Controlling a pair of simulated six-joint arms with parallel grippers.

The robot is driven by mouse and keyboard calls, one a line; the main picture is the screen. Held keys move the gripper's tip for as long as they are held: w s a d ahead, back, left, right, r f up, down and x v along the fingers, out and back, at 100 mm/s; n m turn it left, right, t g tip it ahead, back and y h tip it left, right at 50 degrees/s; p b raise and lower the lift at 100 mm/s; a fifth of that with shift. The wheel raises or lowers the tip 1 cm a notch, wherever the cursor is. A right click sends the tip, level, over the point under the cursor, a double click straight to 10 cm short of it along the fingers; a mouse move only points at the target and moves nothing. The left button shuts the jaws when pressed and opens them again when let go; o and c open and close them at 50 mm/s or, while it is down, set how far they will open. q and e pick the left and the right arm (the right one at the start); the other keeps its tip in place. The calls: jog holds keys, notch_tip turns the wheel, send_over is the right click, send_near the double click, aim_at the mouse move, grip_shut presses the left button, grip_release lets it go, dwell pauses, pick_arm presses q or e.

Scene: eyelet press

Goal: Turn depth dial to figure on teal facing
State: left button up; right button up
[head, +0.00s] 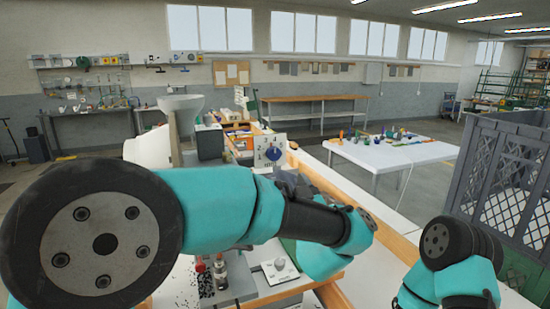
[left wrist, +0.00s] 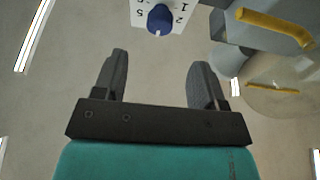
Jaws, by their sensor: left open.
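A blue dial knob (head: 272,153) sits on an upright white plate with dark figures (head: 261,143), beyond my left arm in the head view. In the left wrist view the blue knob (left wrist: 160,18) shows at the top edge, with a pale mark at its lower side and figures around it; the plate is cut off. My left gripper (left wrist: 157,70) is open and empty, its fingers below the knob in that picture and apart from it. In the head view my left arm hides much of the bench. My right gripper is out of view. I cannot make out a teal facing.
A white box with a round knob (head: 281,266) and a small press with a red part (head: 220,266) stand below my left arm. Yellow bars (left wrist: 275,27) on a grey body lie right of the fingers. A white table (head: 395,152) and grey crate (head: 505,170) stand at right.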

aim_at(275, 157)
pick_arm(q)
jog(key=x, duration=1)
jog(key=shift+c, duration=0.2)
jog(key=c, duration=0.9)
